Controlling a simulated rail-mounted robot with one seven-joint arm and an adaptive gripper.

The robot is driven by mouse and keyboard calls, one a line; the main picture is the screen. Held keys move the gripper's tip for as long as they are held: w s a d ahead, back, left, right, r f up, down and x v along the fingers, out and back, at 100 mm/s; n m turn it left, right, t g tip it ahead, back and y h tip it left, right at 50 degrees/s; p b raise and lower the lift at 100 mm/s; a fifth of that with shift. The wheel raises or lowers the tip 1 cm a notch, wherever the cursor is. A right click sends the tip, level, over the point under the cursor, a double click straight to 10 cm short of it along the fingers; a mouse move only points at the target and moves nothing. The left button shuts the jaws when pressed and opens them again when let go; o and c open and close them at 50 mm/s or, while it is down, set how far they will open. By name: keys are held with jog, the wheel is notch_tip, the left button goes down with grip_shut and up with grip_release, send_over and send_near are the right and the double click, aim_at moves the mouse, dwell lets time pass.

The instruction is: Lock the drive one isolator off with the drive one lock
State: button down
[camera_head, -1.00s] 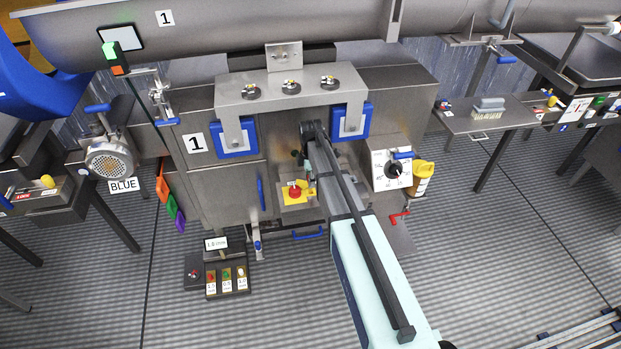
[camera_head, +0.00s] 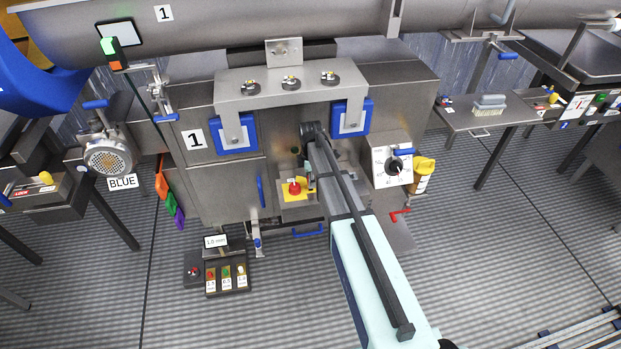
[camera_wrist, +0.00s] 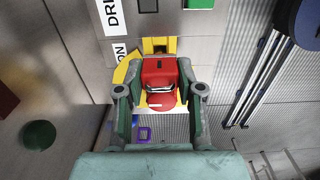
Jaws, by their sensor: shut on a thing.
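My gripper (camera_wrist: 160,98) has its two fingers on either side of a red block (camera_wrist: 158,70), which looks like the lock. A bright metal loop and a red round part show at its lower end. A yellow part with a dark opening (camera_wrist: 158,45) is just beyond the block, against a grey panel; whether they touch I cannot tell. In the head view my arm hides the fingertips, right of a yellow plate with a red knob (camera_head: 294,188).
A box with a black rotary knob (camera_head: 394,164) and a yellow container (camera_head: 423,174) stand right of my arm. A small tray of coloured tags (camera_head: 226,277) is at lower left. The floor in front is mostly clear.

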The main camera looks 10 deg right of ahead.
jog(key=shift+f+b, duration=0.3)
jog(key=shift+f, duration=0.5)
jog(key=c, duration=0.7)
grip_release()
jog(key=shift+o, duration=0.2)
jog(key=shift+r, duration=0.2)
notch_tip(320, 180, up, 12)
jog(key=shift+f, duration=0.15)
